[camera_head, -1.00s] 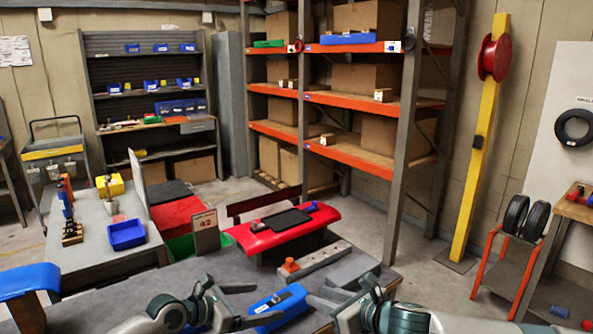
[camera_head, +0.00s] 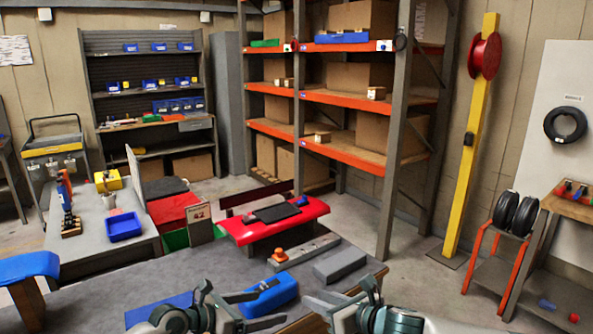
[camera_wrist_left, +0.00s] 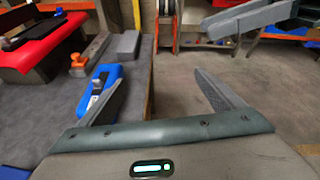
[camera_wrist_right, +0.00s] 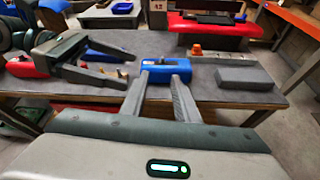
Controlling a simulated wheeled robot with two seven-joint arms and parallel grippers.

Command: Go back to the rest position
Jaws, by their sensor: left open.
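My left gripper (camera_head: 276,304) is open and empty above the front of the grey workbench (camera_head: 215,273). Its spread fingers also show in the left wrist view (camera_wrist_left: 160,82). My right gripper (camera_head: 314,299) is just to its right, also over the bench's front edge. In the right wrist view its two fingers (camera_wrist_right: 161,76) stand apart with nothing gripped between them. A blue block-like tool (camera_head: 268,292) with a dark top lies on the bench, just beyond the left gripper's fingers; contact is not visible.
On the bench lie a blue mat (camera_head: 160,311), a grey block (camera_head: 340,264) and an orange knob piece (camera_head: 279,256). A red kart part (camera_head: 305,222) stands behind. A side table with a blue bin (camera_head: 123,227) is left; open floor (camera_head: 425,300) lies right.

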